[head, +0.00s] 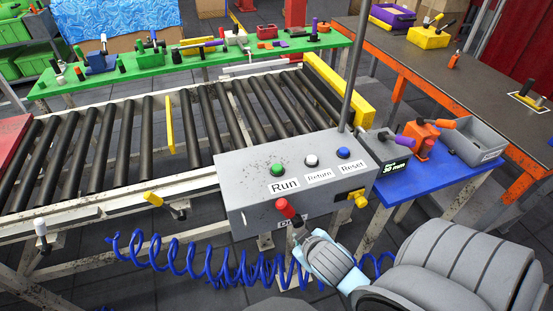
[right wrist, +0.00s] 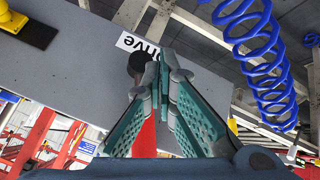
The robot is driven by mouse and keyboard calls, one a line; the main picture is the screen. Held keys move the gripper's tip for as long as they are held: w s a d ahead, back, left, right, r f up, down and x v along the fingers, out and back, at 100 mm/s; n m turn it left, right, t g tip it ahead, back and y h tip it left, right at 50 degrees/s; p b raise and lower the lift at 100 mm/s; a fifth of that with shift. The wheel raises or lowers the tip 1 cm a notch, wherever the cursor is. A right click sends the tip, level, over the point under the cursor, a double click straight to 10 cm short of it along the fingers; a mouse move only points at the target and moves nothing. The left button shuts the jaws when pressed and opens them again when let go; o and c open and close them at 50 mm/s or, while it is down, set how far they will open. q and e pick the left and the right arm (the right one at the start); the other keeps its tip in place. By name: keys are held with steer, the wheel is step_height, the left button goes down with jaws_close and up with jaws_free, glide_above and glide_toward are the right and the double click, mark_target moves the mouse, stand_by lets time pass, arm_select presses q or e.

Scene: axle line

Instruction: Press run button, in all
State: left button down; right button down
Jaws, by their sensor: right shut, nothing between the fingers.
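The grey control box (head: 240,205) stands at the front edge of the roller line. On its top are a green button (head: 278,170) labelled Run, a white Return button (head: 312,160) and a blue Reset button (head: 343,153). My right gripper (head: 299,232) is low at the box's front face, below the Run button and apart from it. In the right wrist view my right gripper (right wrist: 160,78) is shut and empty, close to a black knob (right wrist: 137,62) under an upside-down, partly hidden label. My left gripper is not in view.
A red-tipped lever (head: 285,208) stands on the box's front, right by my right gripper. A yellow knob (head: 358,197) sticks out at the box's right end. A blue coiled hose (head: 190,252) hangs below. A pole (head: 357,65) rises behind the box.

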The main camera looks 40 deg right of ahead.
steer(key=w+d+r+n+t+h, duration=0.1)
steer(key=w+d+r+n+t, duration=0.1)
steer(key=w+r+t, duration=0.6)
steer(key=w+d+r+n+t+h, duration=0.15)
steer(key=w+r, duration=0.25)
steer(key=r, duration=0.7)
steer(key=w+a+r+n+t+y, duration=0.2)
steer(key=r+n+t+y, duration=0.1)
steer(key=r+n, duration=0.15)
steer(key=w+a+r+n+t+y, duration=0.1)
steer(key=w+r+n+t+y, duration=0.15)
steer(key=r, duration=0.35)
steer(key=w+a+n+g+y, duration=0.2)
steer(key=a+n+g+y, duration=0.75)
steer(key=n, duration=0.85)
steer(key=d+f+g+h, duration=0.2)
steer(key=d+f+h, duration=0.1)
steer(key=d, duration=0.5)
steer(key=d+f+g+h, duration=0.1)
steer(key=d+f+h, duration=0.2)
steer(key=d+f, duration=0.2)
steer(key=d, duration=0.3)
steer(key=shift+w+d+f+n+g+h, duration=0.3)
steer(key=shift+d+f+n+g+h, duration=0.05)
steer(key=shift+f, duration=0.05)
